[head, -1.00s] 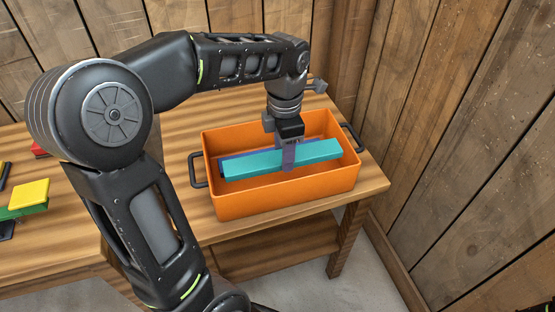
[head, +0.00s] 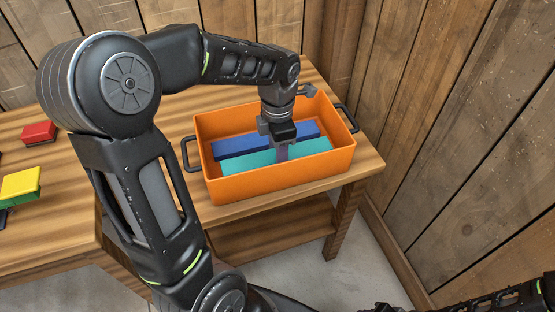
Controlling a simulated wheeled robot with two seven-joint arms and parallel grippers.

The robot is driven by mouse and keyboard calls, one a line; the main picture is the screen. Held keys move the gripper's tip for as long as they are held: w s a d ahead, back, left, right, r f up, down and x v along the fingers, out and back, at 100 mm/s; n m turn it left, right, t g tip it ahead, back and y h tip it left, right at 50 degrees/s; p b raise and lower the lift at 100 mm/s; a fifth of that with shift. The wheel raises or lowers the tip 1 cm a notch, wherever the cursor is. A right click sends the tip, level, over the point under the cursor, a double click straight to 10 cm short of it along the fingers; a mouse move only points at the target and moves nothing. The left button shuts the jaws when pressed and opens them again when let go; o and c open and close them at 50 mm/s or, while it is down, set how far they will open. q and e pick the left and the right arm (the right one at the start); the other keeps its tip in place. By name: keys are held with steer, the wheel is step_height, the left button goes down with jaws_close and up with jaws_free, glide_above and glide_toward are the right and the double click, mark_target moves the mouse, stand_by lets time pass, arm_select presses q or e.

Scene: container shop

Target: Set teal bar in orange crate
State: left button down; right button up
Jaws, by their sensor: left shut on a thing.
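The teal bar (head: 309,152) is inside the orange crate (head: 300,188), low down, lying lengthwise along the near side. My left gripper (head: 282,151) points down into the crate and is shut on the teal bar near its middle. The crate's front wall hides the bar's lower edge, so I cannot tell whether it touches the crate floor. My right gripper is not seen; only dark parts of mine show at the bottom right.
A blue bar (head: 238,146) lies in the crate behind the teal bar. The crate has dark side handles (head: 188,154) and stands on a wooden table (head: 255,210). A red block (head: 39,132) and a yellow block (head: 21,183) are at left. Plank walls (head: 450,130) stand close at right.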

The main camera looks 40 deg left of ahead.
arm_select(q)
steer(key=shift+f, duration=1.85)
steer(key=shift+f, duration=0.1)
steer(key=shift+f+b, duration=0.15)
steer(key=shift+b, duration=0.2)
steer(key=c, duration=0.7)
jaws_free()
step_height(320, 180, up, 13)
steer(key=shift+f+p, duration=0.2)
steer(key=shift+p, duration=0.5)
